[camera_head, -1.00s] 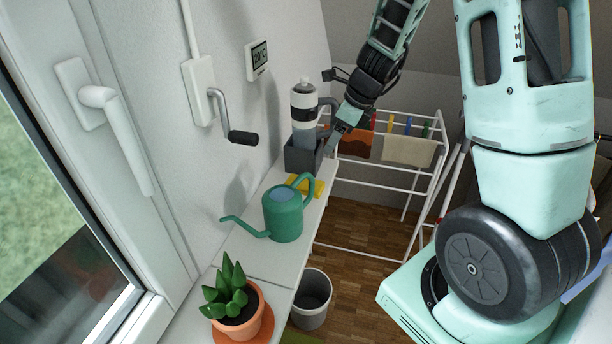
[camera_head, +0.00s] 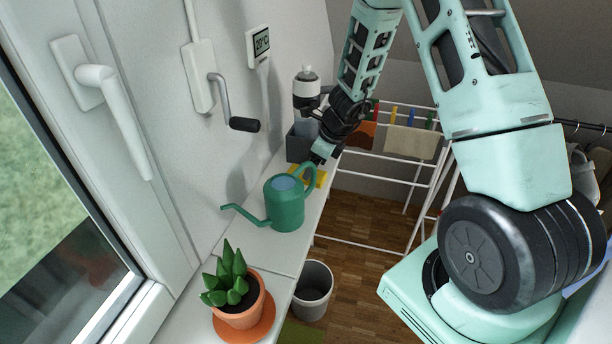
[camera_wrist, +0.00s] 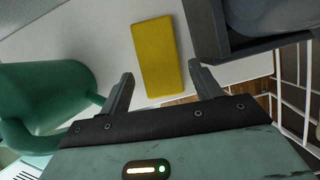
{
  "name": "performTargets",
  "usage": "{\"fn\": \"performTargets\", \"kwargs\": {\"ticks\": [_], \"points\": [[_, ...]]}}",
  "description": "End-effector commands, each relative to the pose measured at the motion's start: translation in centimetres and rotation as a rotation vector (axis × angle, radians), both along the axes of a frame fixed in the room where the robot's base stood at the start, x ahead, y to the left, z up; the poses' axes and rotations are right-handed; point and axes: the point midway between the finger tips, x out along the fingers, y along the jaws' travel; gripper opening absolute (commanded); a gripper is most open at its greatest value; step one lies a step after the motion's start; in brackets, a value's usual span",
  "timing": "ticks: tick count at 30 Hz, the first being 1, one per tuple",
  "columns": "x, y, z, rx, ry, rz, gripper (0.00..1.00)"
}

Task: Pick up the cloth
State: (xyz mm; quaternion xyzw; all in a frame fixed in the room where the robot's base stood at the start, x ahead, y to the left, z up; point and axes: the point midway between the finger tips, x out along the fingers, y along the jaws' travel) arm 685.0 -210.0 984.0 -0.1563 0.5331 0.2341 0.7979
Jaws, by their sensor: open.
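The yellow cloth (camera_wrist: 157,56) looks like a flat rectangle lying on the white sill. In the head view the yellow cloth (camera_head: 320,178) shows between the watering can and the grey box, partly hidden by the can's handle. My gripper (camera_wrist: 162,76) is open and empty, with the cloth showing between and beyond its two fingers in the wrist view. In the head view my gripper (camera_head: 317,158) is low over the sill, close to the cloth. I cannot tell whether the fingers touch it.
A green watering can (camera_head: 285,205) stands beside the cloth. A grey box (camera_head: 298,146) with a bottle (camera_head: 306,90) is behind it. A potted plant (camera_head: 238,296) is at the near end of the sill (camera_head: 250,252). A drying rack (camera_head: 385,185) and a bin (camera_head: 313,290) stand off the sill.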

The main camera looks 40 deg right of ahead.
Motion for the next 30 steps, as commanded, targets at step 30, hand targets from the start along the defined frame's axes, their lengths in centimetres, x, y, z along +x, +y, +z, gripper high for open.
{"fn": "performTargets", "kwargs": {"ticks": [30], "points": [[1.1,0.8,-2.4,0.000,-0.001,0.000,0.30]]}}
